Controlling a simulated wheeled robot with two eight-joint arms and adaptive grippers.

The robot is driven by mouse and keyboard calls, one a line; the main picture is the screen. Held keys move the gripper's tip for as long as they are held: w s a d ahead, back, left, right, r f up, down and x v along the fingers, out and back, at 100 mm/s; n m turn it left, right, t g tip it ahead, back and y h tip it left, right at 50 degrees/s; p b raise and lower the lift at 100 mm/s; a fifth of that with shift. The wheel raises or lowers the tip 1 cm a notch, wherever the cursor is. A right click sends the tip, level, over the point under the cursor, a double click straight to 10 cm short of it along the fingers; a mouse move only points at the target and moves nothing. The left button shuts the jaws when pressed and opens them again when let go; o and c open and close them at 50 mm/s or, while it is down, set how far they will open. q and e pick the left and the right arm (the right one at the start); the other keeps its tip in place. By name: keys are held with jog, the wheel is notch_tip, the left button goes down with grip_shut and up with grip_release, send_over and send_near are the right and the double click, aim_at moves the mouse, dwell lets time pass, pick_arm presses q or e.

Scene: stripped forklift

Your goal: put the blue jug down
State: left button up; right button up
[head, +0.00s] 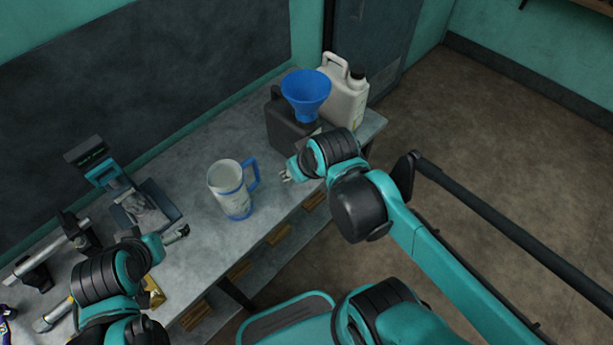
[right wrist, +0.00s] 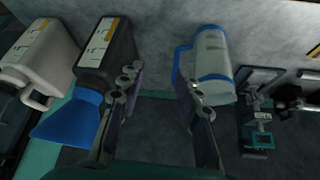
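The blue jug (head: 232,190), pale and see-through with a blue handle and blue base, stands upright on the grey workbench (head: 195,262). It also shows in the right wrist view (right wrist: 212,62), beyond one finger. My right gripper (head: 287,174) is to the right of the jug on its handle side, with a gap to the handle in the head view. In the right wrist view its fingers (right wrist: 162,82) are spread with nothing held between them. My left gripper (head: 182,232) is over the bench, left of and nearer than the jug; its fingers are too small to judge.
A dark canister (head: 284,128) with a blue funnel (head: 306,90) and a white canister (head: 345,92) stand at the bench's right end, close to my right gripper. A teal-and-black device (head: 148,207) and metal parts occupy the left. Bare bench surrounds the jug.

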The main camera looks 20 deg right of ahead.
jog(key=shift+m+t+h, duration=0.4)
jog(key=shift+m+t, duration=0.1)
jog(key=shift+m, duration=0.4)
jog(key=s, duration=0.1)
jog(key=s+d, duration=0.1)
jog(key=s, duration=0.1)
jog(key=shift+s+d+f, duration=0.2)
jog(key=shift+s+d, duration=0.15)
jog(key=shift+d, duration=0.05)
